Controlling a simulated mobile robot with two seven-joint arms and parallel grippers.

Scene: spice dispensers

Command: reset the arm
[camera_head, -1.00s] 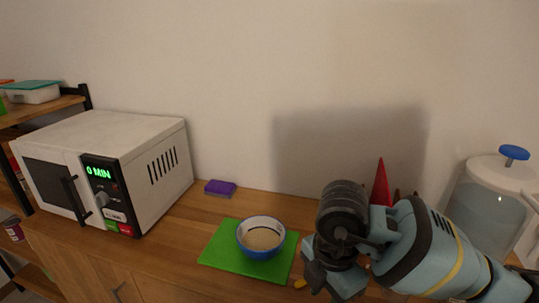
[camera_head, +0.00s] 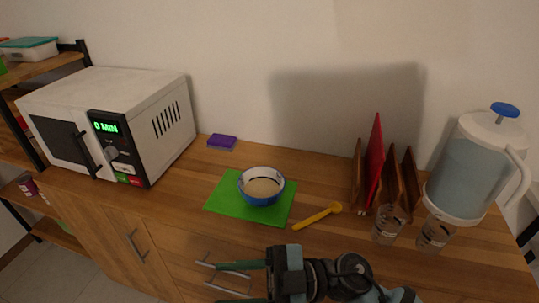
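My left gripper is not in the head view.
On the wooden counter (camera_head: 320,178) are a white microwave (camera_head: 150,130), a purple sponge (camera_head: 222,141), a bowl (camera_head: 262,197) on a green mat (camera_head: 228,208), a yellow spoon (camera_head: 318,216), a rack with a red board (camera_head: 374,165), two glasses (camera_head: 389,226) and a pitcher (camera_head: 462,175).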

